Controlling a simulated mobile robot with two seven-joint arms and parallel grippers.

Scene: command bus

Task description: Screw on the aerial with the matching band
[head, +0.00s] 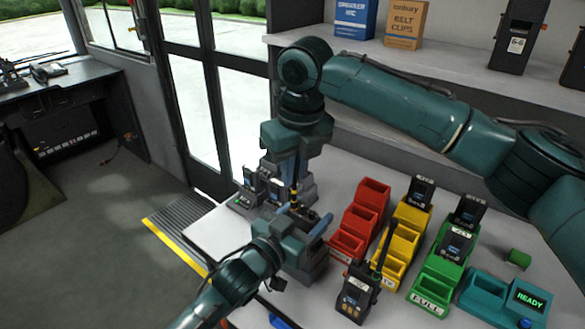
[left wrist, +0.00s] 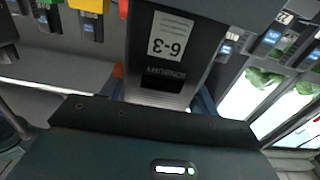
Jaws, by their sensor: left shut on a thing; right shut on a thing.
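My left gripper (head: 298,236) is shut on a dark handheld radio (left wrist: 160,75). The left wrist view shows the radio's label "6-3" upside down; in the head view the jaws hide most of its body. My right gripper (head: 296,178) points down just above and is shut on a thin dark aerial (head: 294,197) with a yellowish band. The aerial stands about upright over the radio's top; I cannot tell whether the two touch. Another radio (head: 354,292) with a dark aerial fitted stands at the front of the table.
Red (head: 352,246), yellow (head: 396,268) and green (head: 434,290) stepped bins stand right of the grippers, some holding radios. A teal box (head: 505,300) reads "READY", with a green cylinder (head: 519,258) behind it. A charger (head: 246,200) stands behind left. The table's left end is clear.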

